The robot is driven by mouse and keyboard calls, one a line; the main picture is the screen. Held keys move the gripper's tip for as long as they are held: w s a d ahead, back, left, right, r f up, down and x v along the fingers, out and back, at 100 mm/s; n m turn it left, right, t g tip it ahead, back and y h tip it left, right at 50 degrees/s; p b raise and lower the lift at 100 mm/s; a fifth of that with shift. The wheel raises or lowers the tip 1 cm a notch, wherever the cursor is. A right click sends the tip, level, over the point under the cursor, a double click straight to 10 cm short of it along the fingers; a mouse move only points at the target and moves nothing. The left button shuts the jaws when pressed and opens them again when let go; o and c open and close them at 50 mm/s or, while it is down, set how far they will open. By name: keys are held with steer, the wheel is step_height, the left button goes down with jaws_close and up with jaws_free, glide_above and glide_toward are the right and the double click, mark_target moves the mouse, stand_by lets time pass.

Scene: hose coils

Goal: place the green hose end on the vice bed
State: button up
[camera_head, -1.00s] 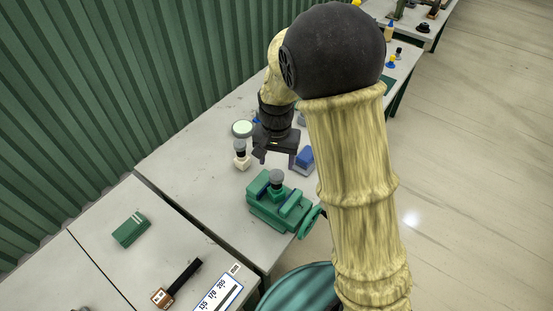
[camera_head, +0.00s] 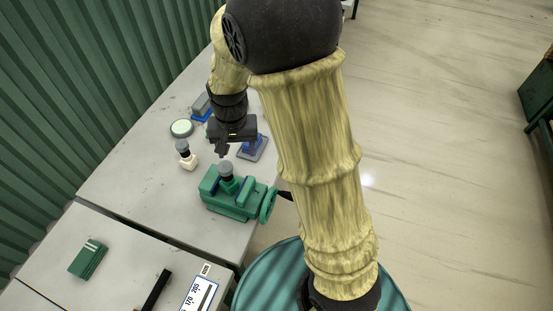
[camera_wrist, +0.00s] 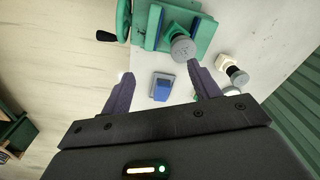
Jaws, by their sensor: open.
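The green vice (camera_head: 238,205) stands on the bench near its right edge, its handwheel at the right. It also shows at the top of the wrist view (camera_wrist: 150,22). A green hose end with a grey cap (camera_head: 226,170) stands upright on the vice, seemingly on its bed between the jaws. It shows in the wrist view as a grey disc (camera_wrist: 182,47) over green. My gripper (camera_head: 222,149) is just beyond and above the vice, pointing down. Its fingers (camera_wrist: 160,84) are apart in the wrist view, with nothing held. The hose end is outside them.
A white hose end (camera_head: 187,161) with a grey cap stands left of the vice. A blue block on a grey base (camera_head: 253,147) lies beyond the vice. A green box (camera_head: 88,258) lies nearer, with bare bench between.

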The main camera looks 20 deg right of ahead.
steer(key=s+d+r+n+t, duration=0.2)
steer(key=s+d+r, duration=0.1)
steer(key=s+d, duration=0.6)
steer(key=shift+s+d, duration=0.4)
steer(key=shift+s, duration=0.25)
